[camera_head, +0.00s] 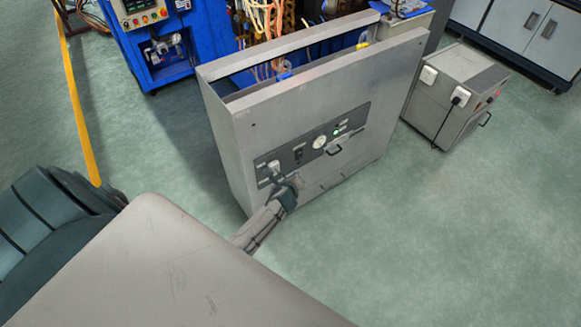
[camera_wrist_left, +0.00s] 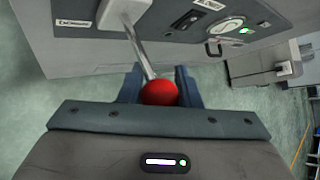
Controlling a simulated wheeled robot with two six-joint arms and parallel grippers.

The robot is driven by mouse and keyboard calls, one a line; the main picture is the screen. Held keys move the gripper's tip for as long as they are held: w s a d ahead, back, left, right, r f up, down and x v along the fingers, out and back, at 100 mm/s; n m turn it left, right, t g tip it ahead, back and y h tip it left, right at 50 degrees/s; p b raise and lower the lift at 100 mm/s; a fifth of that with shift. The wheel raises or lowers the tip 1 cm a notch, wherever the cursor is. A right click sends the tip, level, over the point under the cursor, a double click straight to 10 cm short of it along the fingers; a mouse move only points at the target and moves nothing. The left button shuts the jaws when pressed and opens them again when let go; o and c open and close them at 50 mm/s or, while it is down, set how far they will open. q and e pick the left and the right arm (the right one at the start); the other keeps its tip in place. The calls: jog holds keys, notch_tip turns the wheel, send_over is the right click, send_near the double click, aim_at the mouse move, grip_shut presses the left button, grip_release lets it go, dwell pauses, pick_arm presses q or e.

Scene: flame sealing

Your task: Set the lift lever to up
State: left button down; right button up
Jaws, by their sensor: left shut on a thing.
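The lift lever (camera_wrist_left: 139,50) is a metal rod with a red ball knob (camera_wrist_left: 159,93), on the front panel (camera_head: 313,143) of a grey cabinet. In the left wrist view the rod runs from its pale mount (camera_wrist_left: 122,11) towards me, slanting down the picture to the knob. My left gripper (camera_wrist_left: 158,84) is shut on the knob, one finger on each side. In the head view this gripper (camera_head: 288,191) is at the panel's lower left, below the lever's mount (camera_head: 273,167), and hides the knob. My right gripper is not in view.
The panel also carries a black switch (camera_head: 298,154), a round gauge (camera_head: 320,142), a green light and a handle (camera_head: 334,150). A grey box unit (camera_head: 455,92) stands to the right, a blue machine (camera_head: 150,45) behind. Green floor in front is clear.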

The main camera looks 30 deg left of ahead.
pick_arm(q)
jog(key=shift+w+a+r, duration=0.2)
jog(key=shift+w+r, duration=0.1)
jog(key=shift+r, duration=0.2)
jog(key=c, duration=1.1)
grip_release()
jog(key=shift+s, duration=0.1)
jog(key=shift+o, duration=0.2)
jog(key=shift+s+f, duration=0.1)
jog(key=shift+s+d, duration=0.15)
jog(key=shift+s, duration=0.1)
jog(key=p+v, duration=0.1)
jog(key=v, duration=0.9)
jog(key=shift+r, duration=0.25)
